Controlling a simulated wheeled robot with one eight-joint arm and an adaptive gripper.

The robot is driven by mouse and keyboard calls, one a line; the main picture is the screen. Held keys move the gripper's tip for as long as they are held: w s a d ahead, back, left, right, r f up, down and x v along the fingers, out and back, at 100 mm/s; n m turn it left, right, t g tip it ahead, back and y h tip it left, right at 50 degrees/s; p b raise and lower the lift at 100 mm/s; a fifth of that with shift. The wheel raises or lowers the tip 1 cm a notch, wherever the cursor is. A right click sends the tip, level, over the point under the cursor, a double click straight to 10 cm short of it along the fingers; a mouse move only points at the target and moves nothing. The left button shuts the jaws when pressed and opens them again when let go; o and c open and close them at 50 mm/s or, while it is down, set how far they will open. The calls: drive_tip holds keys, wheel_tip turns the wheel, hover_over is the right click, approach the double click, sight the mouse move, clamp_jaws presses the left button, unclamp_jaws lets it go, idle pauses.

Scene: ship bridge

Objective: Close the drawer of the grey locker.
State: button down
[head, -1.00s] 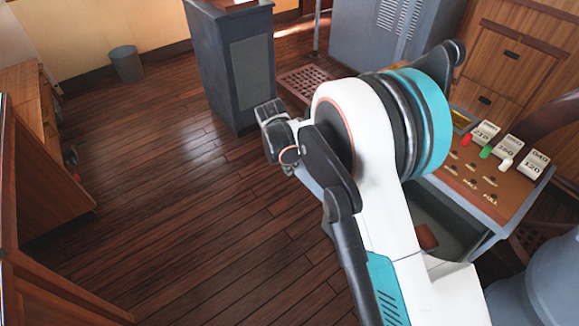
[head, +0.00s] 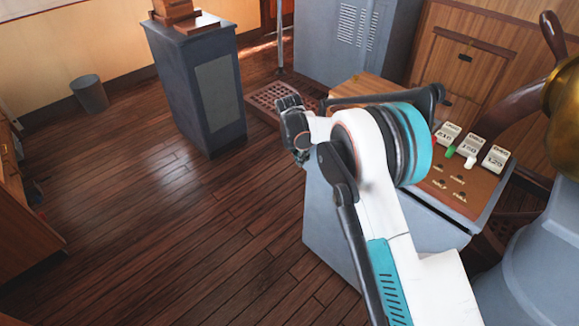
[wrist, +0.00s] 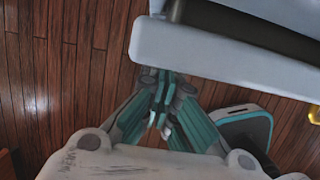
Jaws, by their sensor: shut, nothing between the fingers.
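In the wrist view my gripper (wrist: 160,90) is shut and empty, its teal fingers together over the wooden floor. Its tips are close to the lower left edge of a pale grey panel (wrist: 225,60). Behind that panel lies a dark gap, which looks like the inside of an open drawer; I cannot tell whether the tips touch the panel. In the head view a grey locker-like body (head: 325,215) stands behind my arm, under a wooden top. My arm hides much of it, and I cannot make out the drawer or my fingertips there.
A lever console (head: 455,185) and a wooden wheel (head: 510,105) are at the right. A vented grey cabinet (head: 350,45) stands at the back. A dark pedestal (head: 200,85) and a bin (head: 89,94) are farther left. The floor (head: 150,230) at left is clear.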

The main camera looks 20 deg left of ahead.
drive_tip(key=shift+w+d, duration=0.3)
drive_tip(key=shift+w, duration=0.45)
drive_tip(key=shift+w+d, duration=0.3)
drive_tip(key=shift+w, duration=0.4)
